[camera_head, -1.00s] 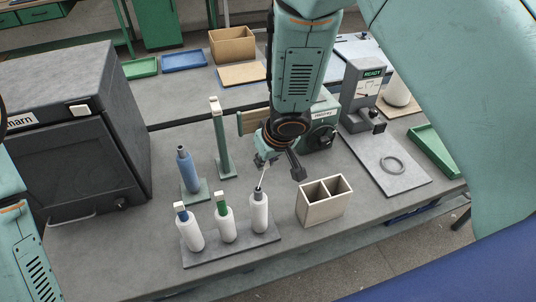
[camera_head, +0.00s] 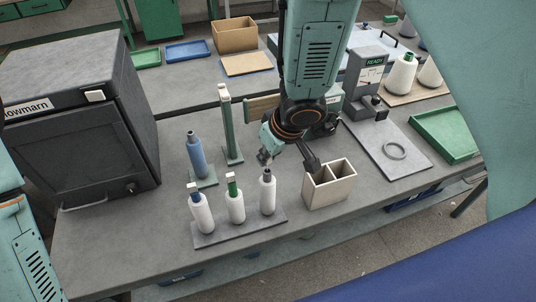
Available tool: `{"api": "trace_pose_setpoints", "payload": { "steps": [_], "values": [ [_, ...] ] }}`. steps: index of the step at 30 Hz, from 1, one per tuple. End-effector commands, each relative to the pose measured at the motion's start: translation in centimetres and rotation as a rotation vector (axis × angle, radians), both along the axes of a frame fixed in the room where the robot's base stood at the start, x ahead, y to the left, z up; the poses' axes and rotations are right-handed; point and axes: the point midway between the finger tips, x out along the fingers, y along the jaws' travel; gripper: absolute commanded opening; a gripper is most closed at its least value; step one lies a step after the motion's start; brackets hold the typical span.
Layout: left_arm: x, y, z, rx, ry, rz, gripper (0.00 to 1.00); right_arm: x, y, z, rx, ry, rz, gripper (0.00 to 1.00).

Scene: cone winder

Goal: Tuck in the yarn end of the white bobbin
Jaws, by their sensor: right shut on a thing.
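A white bobbin (camera_head: 268,195) with a dark top stands upright at the right end of a grey board (camera_head: 240,232). Two more white bobbins stand to its left, one with a green top (camera_head: 235,207) and one with a blue top (camera_head: 202,215), both carrying pale caps. I cannot tell whether the fingertip touches the bobbin. My left gripper is out of view.
A two-compartment box (camera_head: 329,187) stands close to the right of my right gripper. A blue bobbin (camera_head: 196,156) and a green post (camera_head: 230,125) stand behind the board. A dark oven-like cabinet (camera_head: 85,135) fills the left. The table front is clear.

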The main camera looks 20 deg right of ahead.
Motion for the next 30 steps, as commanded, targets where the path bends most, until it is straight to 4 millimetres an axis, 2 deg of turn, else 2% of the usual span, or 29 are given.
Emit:
{"api": "trace_pose_setpoints", "payload": {
  "steps": [1, 5, 30],
  "values": [
    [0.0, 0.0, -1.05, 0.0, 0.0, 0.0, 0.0, -0.04, 0.04, -0.93, 0.0, 0.0, 0.001, 0.08],
    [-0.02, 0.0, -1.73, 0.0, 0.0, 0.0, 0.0, -0.13, 0.12, -1.45, -0.001, 0.0, 0.002, 0.08],
    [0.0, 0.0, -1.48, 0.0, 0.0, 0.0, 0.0, -0.16, 0.45, -1.88, 0.0, 0.0, 0.0, 0.08]
  ]
}}
